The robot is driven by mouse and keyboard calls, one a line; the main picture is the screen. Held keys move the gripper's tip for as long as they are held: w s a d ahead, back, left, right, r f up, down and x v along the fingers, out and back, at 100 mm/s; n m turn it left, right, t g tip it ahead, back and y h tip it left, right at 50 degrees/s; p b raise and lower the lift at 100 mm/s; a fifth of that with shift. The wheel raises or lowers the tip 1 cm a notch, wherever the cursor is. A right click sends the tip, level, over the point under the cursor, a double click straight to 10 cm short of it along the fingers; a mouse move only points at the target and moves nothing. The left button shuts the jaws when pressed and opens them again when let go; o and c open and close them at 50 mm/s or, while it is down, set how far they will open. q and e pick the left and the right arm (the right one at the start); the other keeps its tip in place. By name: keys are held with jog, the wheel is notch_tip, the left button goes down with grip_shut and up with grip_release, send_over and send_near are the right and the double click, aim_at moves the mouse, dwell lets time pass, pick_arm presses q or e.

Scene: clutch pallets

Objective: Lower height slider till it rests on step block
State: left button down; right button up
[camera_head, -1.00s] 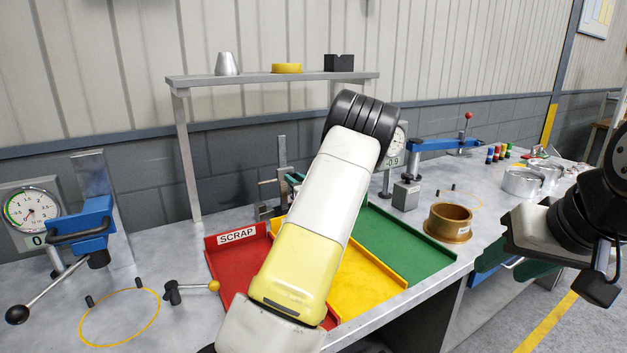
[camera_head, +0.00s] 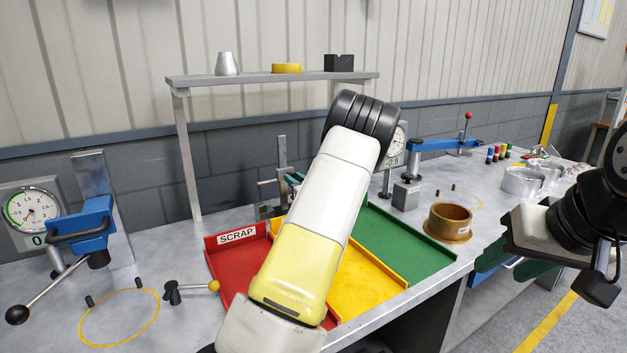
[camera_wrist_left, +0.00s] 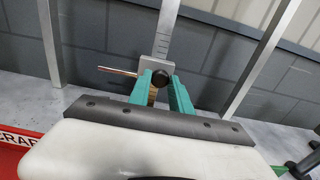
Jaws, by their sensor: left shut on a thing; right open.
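The height gauge's upright scale (camera_head: 282,151) stands behind the trays in the head view, and its height slider (camera_head: 268,183) is low on the scale. In the left wrist view the slider (camera_wrist_left: 161,72) is a grey block with a dark round knob and a thin rod to its left. My left gripper (camera_wrist_left: 165,88) has its green fingers shut on the slider. A brass-coloured surface shows between the fingers; I cannot tell if it is the step block. The slider's underside is hidden. My right gripper (camera_head: 508,262) is open and empty beyond the bench's front edge.
Red scrap (camera_head: 229,264), yellow (camera_head: 372,276) and green (camera_head: 408,244) trays lie in front of the gauge. A brass ring (camera_head: 447,222) stands right of them. A shelf (camera_head: 235,79) stands above the bench. A dial gauge (camera_head: 36,212) is at left.

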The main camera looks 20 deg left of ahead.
pick_arm(q)
notch_tip(320, 180, down, 7)
jog(key=shift+f, duration=0.15)
dwell(0.4)
jog(key=c, duration=1.2)
grip_release()
jog(key=v, duration=0.8)
jog(key=shift+a, duration=0.1)
